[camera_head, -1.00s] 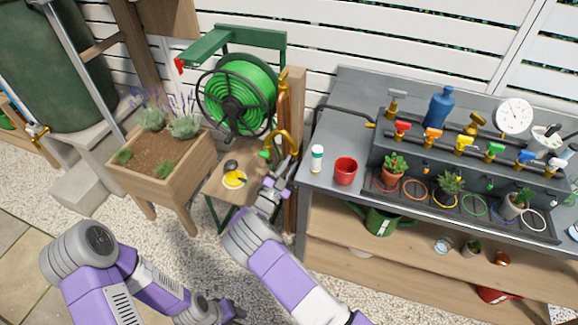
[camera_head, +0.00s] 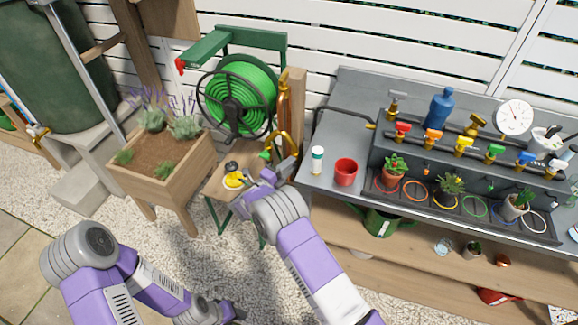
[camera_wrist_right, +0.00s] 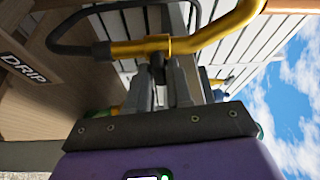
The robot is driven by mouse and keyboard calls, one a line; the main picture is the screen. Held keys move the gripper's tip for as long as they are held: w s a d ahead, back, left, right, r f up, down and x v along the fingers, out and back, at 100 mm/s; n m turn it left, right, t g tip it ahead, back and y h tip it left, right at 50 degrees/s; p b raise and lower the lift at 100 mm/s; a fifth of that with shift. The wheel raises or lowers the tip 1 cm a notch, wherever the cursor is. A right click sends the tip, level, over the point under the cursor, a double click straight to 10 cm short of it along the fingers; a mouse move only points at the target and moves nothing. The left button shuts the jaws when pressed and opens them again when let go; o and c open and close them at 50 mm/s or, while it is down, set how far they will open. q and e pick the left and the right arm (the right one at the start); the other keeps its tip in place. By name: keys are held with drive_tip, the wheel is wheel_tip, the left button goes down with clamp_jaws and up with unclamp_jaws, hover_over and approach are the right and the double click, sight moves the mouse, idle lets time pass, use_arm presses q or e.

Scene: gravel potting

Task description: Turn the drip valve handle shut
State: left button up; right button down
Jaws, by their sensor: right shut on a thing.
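A brass pipe with a bend (camera_wrist_right: 205,38) crosses the top of the right wrist view, with a black hose joined to its left end. My right gripper (camera_wrist_right: 161,85) is shut on a small dark part, likely the drip valve handle (camera_wrist_right: 158,66), just below the brass body. The fingers hide most of it. A DRIP label (camera_wrist_right: 24,68) shows at the left. In the head view the brass pipework (camera_head: 285,140) rises by the wooden post, with my right gripper (camera_head: 268,174) just below it. My left gripper (camera_head: 236,312) is low at the bottom, small and unclear.
A small wooden stand (camera_head: 217,190) holds a yellow and white round item (camera_head: 234,180) close to my right gripper. A green hose reel (camera_head: 240,95) stands behind. The grey bench (camera_head: 325,135) with a red cup (camera_head: 346,171) and a white bottle (camera_head: 317,160) is at the right.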

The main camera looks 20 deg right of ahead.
drive_tip(key=shift+m+g, duration=0.3)
drive_tip(key=shift+m, duration=0.3)
drive_tip(key=c, duration=1.1)
unclamp_jaws()
drive_tip(key=shift+c, duration=0.2)
drive_tip(key=p+v, duration=0.1)
drive_tip(key=v, duration=0.6)
drive_tip(key=shift+s+a+p, duration=0.2)
drive_tip(key=shift+a+p, duration=0.05)
drive_tip(key=shift+p, duration=0.15)
drive_tip(key=shift+r, duration=0.1)
